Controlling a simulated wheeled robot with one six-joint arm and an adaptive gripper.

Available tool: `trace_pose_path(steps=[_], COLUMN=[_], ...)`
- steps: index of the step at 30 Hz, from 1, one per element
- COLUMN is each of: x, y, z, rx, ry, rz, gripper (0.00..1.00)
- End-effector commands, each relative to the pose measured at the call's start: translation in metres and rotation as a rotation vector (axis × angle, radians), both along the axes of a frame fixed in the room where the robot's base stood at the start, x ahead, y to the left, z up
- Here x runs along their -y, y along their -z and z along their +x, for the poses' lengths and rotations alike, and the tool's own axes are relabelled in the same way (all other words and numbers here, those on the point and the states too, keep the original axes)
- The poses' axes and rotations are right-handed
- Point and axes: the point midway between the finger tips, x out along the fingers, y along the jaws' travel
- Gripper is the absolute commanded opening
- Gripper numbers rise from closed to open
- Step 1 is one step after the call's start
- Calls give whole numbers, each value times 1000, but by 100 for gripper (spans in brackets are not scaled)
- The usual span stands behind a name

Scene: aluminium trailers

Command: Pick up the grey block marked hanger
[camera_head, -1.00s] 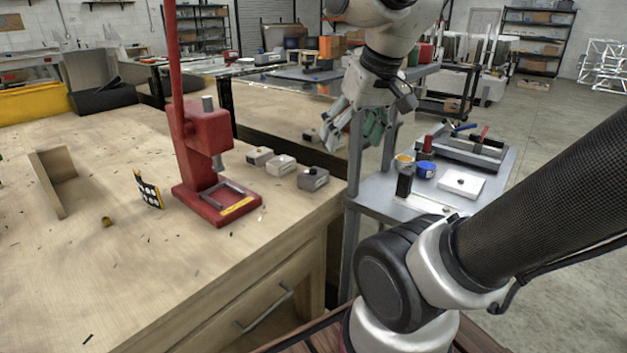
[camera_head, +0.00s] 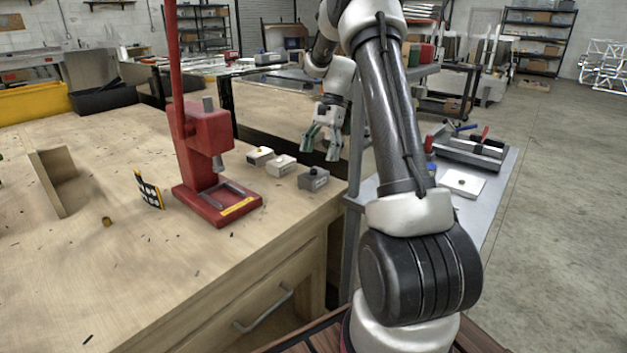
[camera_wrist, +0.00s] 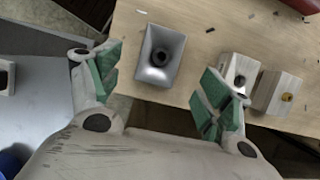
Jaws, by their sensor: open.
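In the wrist view this block (camera_wrist: 160,55) lies between my spread fingers, toward the upper part of the picture. My gripper (camera_head: 322,146) is open and empty, pointing down above the bench corner, apart from the block. A paler block (camera_head: 282,166) and a block with a yellowish knob (camera_head: 260,156) stand in a row to its left; the paler one is partly behind my right finger in the wrist view.
A red press (camera_head: 205,165) stands left of the blocks. A grey side table (camera_head: 487,205) with a white plate (camera_head: 462,183) and a tool tray (camera_head: 468,150) is to the right, across a gap. Bare bench (camera_head: 200,270) lies in front of the blocks.

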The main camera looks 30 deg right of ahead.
Motion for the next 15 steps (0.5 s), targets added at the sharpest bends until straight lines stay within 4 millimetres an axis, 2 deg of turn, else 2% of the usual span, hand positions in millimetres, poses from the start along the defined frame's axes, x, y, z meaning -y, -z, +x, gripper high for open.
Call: trace_pose_path(steps=[15], x=[-25], y=[65], z=[-9], rx=[-5], ry=[3], rz=[2], gripper=[79])
